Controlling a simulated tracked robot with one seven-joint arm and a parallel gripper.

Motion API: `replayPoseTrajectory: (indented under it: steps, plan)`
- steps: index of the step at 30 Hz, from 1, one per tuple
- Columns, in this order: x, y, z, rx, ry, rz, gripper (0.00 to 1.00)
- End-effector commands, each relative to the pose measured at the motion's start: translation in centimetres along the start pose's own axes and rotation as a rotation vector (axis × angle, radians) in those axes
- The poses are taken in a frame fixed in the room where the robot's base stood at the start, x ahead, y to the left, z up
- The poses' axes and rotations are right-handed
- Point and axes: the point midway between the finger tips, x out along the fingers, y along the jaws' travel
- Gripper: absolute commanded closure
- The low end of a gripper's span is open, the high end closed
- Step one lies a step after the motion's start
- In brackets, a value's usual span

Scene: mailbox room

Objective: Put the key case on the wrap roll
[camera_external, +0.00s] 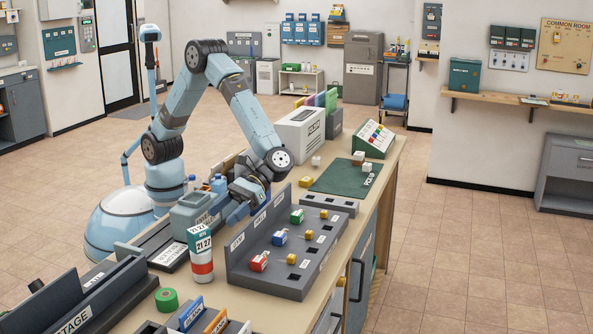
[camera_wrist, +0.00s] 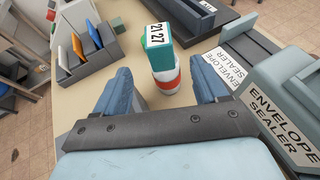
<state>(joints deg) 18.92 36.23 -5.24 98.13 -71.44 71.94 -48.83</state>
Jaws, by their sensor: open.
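A teal case with a white label reading 21 27 (camera_external: 200,238), which looks like the key case, sits on top of a white and red upright cylinder (camera_external: 202,267), which looks like the wrap roll. In the wrist view the case (camera_wrist: 158,42) rests over the cylinder (camera_wrist: 167,82) and hides part of its top. My gripper (camera_external: 238,212) is open, low over the counter beside the stack. In the wrist view its two blue fingers (camera_wrist: 165,88) are spread to either side of the cylinder, apart from it, with nothing between them held.
A grey envelope sealer (camera_external: 192,213) stands close behind the stack. A grey key rack (camera_external: 290,240) with small tagged locks is to its right. A green tape roll (camera_external: 167,299) and a sorter with coloured cards (camera_external: 205,320) are in front.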

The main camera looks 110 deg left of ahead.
Motion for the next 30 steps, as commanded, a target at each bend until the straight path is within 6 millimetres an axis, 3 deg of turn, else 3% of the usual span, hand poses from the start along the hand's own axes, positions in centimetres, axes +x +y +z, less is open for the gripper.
replayPoseTrajectory:
  steps: [5,8,18,30]
  plan:
    - [-1.9,-1.2,1.0,0.054,0.041,0.003,0.28]
    - [-4.2,-2.9,2.2,0.128,0.099,0.006,0.28]
    - [-12.7,-11.1,5.2,0.428,0.365,-0.003,0.28]
    - [-21.0,-22.1,6.7,0.745,0.695,-0.06,0.28]
